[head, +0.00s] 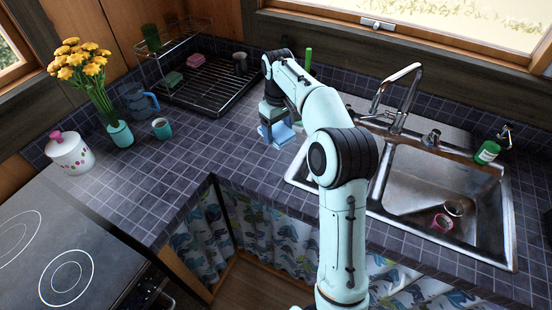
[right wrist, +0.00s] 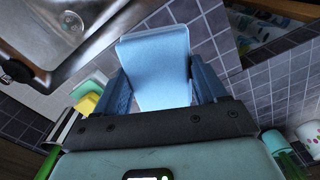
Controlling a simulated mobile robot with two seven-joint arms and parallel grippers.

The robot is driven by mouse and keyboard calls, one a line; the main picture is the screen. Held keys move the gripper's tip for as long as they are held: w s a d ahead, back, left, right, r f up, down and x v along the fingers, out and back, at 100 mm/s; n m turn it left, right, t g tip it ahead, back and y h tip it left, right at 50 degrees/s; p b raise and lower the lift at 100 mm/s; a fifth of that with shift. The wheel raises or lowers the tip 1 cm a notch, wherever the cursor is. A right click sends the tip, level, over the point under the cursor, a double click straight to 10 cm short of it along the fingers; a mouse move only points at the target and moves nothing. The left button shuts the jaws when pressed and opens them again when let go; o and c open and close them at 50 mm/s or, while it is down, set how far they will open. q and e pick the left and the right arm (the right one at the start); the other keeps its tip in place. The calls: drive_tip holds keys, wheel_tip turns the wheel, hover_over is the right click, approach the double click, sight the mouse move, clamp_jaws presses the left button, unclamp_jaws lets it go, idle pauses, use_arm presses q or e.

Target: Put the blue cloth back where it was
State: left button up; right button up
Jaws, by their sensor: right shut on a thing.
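The blue cloth (head: 281,134) is in my right gripper (head: 271,115), at the tiled counter just left of the sink. In the right wrist view the cloth (right wrist: 155,62) is a flat light-blue piece between the two dark fingers of the right gripper (right wrist: 160,82), and it sticks out past them. The gripper is shut on it. I cannot tell whether the cloth touches the counter. My left gripper is not in view.
The double sink (head: 440,185) with its tap (head: 398,95) lies to the right. A dish rack (head: 205,85) stands at the back left. A blue jug (head: 138,101), a mug (head: 162,128) and a flower vase (head: 119,133) stand left. The middle counter (head: 190,170) is clear.

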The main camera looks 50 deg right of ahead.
hover_over(276, 164)
wheel_tip(276, 164, down, 7)
drive_tip(key=shift+s+f+b, duration=0.1)
drive_tip(key=shift+f+b, duration=0.05)
drive_tip(key=shift+b, duration=0.3)
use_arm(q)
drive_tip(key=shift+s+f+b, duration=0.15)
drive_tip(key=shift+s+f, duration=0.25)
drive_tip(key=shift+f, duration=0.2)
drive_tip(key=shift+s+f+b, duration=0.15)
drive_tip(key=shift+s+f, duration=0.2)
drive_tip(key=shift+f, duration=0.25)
use_arm(e)
drive_tip(key=shift+f, duration=2.25)
drive_tip(key=shift+f, duration=0.1)
drive_tip(key=shift+f, duration=0.4)
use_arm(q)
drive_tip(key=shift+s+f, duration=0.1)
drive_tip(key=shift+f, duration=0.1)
use_arm(e)
drive_tip(key=o, duration=0.9)
drive_tip(key=shift+o, duration=0.2)
drive_tip(key=shift+r, duration=0.15)
